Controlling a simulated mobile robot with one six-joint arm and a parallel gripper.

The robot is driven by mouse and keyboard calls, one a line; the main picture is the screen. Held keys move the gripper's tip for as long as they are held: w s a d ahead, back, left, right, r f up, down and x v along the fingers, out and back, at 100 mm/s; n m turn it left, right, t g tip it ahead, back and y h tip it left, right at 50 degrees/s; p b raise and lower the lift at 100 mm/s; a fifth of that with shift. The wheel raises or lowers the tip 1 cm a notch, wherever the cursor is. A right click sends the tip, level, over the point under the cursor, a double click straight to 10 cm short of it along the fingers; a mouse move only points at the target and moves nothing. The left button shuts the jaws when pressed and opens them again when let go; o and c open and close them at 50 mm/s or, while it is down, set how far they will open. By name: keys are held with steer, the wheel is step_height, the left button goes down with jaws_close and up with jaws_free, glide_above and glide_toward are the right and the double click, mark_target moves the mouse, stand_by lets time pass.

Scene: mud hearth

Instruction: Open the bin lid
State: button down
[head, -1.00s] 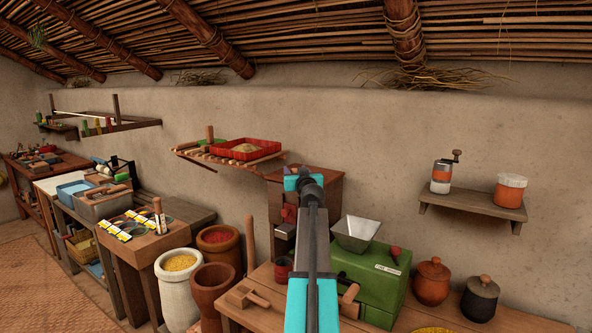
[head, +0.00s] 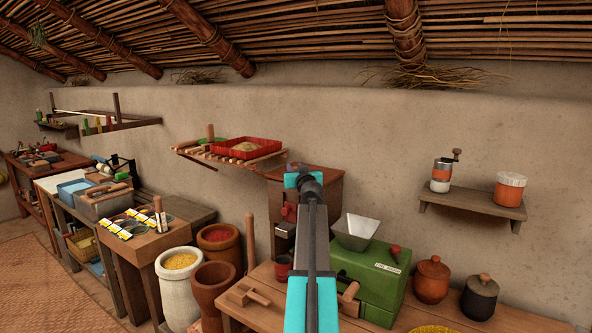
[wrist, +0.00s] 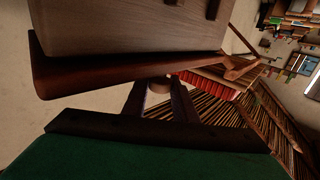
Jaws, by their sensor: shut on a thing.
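The bin (head: 328,195) is a brown wooden box against the wall behind the work table, partly hidden by my arm in the head view. Its lid (head: 325,173) is a flat wooden board on top, and I see no clear gap under it. In the wrist view the lid (wrist: 130,73) is a red-brown board close to my fingers. In the head view my arm hides the fingertips.
A wooden shelf (head: 222,158) with a red tray (head: 245,148) hangs left of the bin. A green grain mill (head: 375,280) with a metal hopper (head: 356,231) stands to the right. Lidded pots (head: 432,282) stand farther right. Air above the bin is clear.

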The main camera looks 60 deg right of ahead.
steer(key=shift+w+r+p, duration=0.1)
steer(key=shift+r+p, duration=0.2)
